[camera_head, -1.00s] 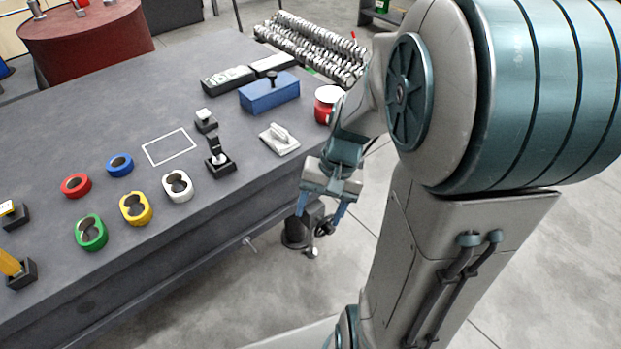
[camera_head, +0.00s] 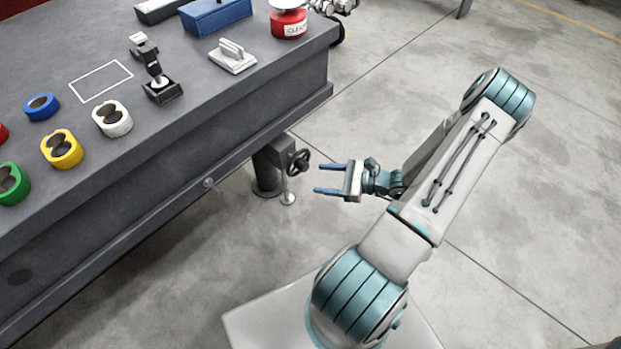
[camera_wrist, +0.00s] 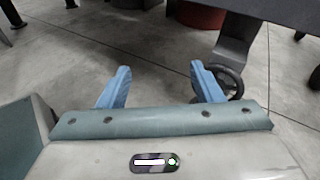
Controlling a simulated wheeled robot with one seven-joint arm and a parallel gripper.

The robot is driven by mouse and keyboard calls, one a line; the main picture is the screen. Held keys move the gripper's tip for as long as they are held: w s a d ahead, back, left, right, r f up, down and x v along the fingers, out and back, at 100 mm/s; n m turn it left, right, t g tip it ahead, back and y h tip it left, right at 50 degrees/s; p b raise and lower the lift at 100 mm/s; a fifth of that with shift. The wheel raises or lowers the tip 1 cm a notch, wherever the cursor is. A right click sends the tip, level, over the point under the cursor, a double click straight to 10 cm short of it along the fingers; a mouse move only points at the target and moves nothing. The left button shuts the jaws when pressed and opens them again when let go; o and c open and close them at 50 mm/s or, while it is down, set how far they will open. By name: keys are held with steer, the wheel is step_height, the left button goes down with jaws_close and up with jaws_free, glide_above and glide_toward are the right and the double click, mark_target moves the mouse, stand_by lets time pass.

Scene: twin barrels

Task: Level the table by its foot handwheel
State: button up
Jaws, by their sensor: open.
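The dark grey table (camera_head: 205,100) fills the left of the head view. Its near right foot (camera_head: 266,172) stands on the floor under the table edge and carries a dark handwheel (camera_head: 299,162) on its right side. My gripper (camera_head: 318,179) is open and empty, low over the floor, to the right of the foot and just below the handwheel in the picture, apart from both. In the wrist view, the handwheel (camera_wrist: 232,82) shows just beyond the right finger, which partly covers it. The gap between the fingers shows only floor.
On the tabletop are a blue box (camera_head: 216,16), a red tin (camera_head: 289,20), a white-handled block (camera_head: 233,56), a black stand (camera_head: 161,88) and several coloured rings. The floor to the right is clear.

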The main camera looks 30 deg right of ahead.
mark_target(306, 168)
steer(key=d+f+m+t+h+b, duration=0.2)
steer(key=d+f+m+t+h, duration=0.1)
steer(key=f+m, duration=0.25)
steer(key=d+f+m+t+h+b, duration=0.2)
steer(key=d+f+m+t+h, duration=0.15)
steer(key=f, duration=0.25)
steer(key=shift+y, duration=0.35)
steer(key=b+x, duration=0.1)
steer(key=x, duration=0.3)
steer(key=b+x, duration=0.1)
steer(key=x, duration=0.3)
steer(key=b+x, duration=0.1)
steer(key=x, duration=0.3)
steer(key=shift+a+f, duration=0.25)
steer(key=shift+a, duration=0.15)
steer(key=shift+w+a+r+b, duration=0.1)
steer(key=shift+w+a+b, duration=0.15)
steer(key=shift+w, duration=0.3)
steer(key=c, duration=1)
